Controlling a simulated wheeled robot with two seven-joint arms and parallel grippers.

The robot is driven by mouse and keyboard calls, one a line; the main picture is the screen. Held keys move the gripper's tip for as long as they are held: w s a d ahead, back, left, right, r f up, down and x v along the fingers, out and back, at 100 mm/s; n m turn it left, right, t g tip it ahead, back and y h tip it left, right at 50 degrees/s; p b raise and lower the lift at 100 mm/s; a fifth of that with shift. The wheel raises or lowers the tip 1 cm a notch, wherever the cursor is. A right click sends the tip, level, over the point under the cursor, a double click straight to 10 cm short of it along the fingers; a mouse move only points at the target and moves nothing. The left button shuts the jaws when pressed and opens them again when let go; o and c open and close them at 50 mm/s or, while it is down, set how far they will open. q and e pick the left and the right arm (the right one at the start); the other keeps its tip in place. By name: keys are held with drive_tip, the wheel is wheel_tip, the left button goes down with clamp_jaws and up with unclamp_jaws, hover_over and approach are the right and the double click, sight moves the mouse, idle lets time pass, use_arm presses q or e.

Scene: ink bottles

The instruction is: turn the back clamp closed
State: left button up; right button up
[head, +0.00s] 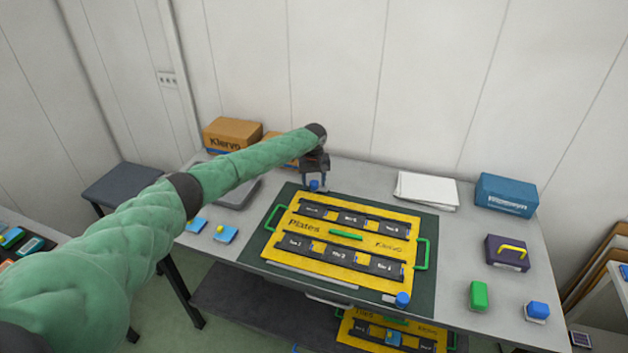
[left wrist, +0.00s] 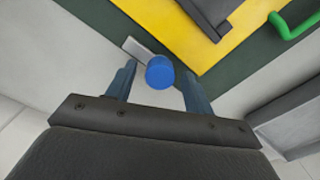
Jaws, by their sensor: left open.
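The back clamp has a round blue knob (head: 314,185) at the back edge of the yellow plate case (head: 283,240). My left gripper (head: 314,179) points down over this knob and is open. In the left wrist view the blue knob (left wrist: 160,72) shows between the two fingertips, with a gap on each side. A short pale metal bar (left wrist: 137,50) reaches from beside the knob toward the green mat and stops short of the yellow case. The front clamp, also with a blue knob (head: 403,299), is at the case's front right corner. My right gripper is not in view.
The case lies on a dark green mat (head: 427,255) and has green side handles (head: 422,255). A paper stack (head: 427,189), a blue box (head: 506,194) and a purple box (head: 507,253) stand to the right. Cardboard boxes (head: 232,134) stand at the back left.

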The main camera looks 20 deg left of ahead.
use_arm(q)
drive_tip(key=c, duration=1)
drive_tip(key=shift+o, duration=0.2)
